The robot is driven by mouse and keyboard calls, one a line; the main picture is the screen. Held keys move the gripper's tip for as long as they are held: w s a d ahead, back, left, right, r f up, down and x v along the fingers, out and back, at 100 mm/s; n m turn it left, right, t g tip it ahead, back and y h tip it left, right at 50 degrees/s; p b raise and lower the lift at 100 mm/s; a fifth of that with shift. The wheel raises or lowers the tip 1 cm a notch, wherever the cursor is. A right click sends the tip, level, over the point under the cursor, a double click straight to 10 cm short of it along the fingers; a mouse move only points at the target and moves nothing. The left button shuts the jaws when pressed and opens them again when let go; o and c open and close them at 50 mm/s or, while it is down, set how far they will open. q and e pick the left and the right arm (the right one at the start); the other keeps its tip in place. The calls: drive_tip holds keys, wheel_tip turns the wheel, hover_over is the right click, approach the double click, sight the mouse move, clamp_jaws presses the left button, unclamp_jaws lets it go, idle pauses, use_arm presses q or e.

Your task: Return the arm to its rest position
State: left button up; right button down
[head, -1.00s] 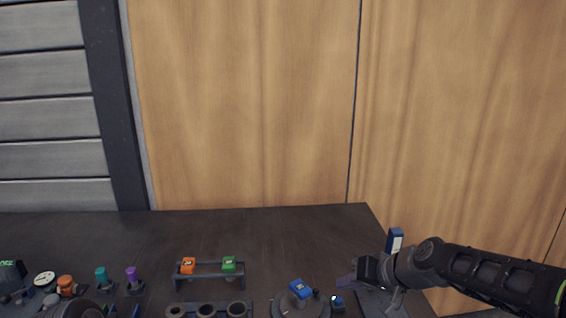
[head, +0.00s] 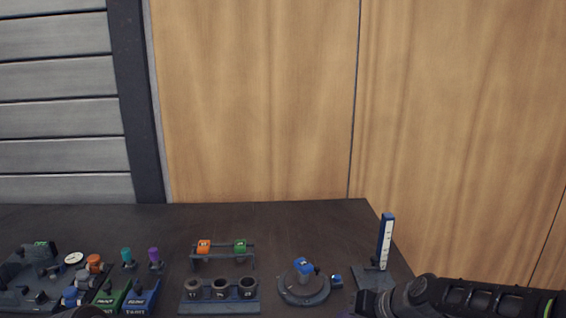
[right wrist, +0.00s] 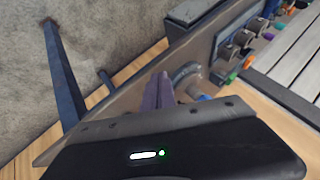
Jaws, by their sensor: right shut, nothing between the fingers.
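My right arm comes in from the lower right of the head view. Its gripper is at the bottom edge there, mostly cut off. In the right wrist view the purple fingers of my right gripper (right wrist: 159,90) are together with nothing between them. They are over the bench's front area, apart from the objects. A round flanged base (head: 303,290) with a blue-topped part (head: 303,266) stands on the dark bench to the left of this arm. My left gripper does not show.
An upright blue-and-white gauge (head: 386,240) stands just beyond my right arm. A three-hole block (head: 220,306) and a rack with orange and green tags (head: 222,250) are left of the flange. Colored parts crowd the far left. The back of the bench (head: 290,222) is clear.

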drive_tip(key=s+a+f+g, duration=0.1)
drive_tip(key=s+a+f, duration=0.1)
drive_tip(key=s+f, duration=0.35)
drive_tip(key=s+a+f+g, duration=0.1)
drive_tip(key=s+a+f, duration=0.15)
drive_tip(key=f, duration=0.65)
drive_tip(key=s+a+f+g, duration=0.1)
drive_tip(key=s+f, duration=0.3)
drive_tip(key=f, duration=0.3)
drive_tip(key=s+a+f+g, duration=0.1)
drive_tip(key=s+f, duration=0.4)
drive_tip(key=s, duration=0.4)
drive_tip(key=s+a+f+g+h, duration=0.1)
drive_tip(key=s+f, duration=0.5)
drive_tip(key=s, duration=0.2)
drive_tip(key=shift+s+g+h, duration=0.3)
drive_tip(key=shift+s, duration=0.05)
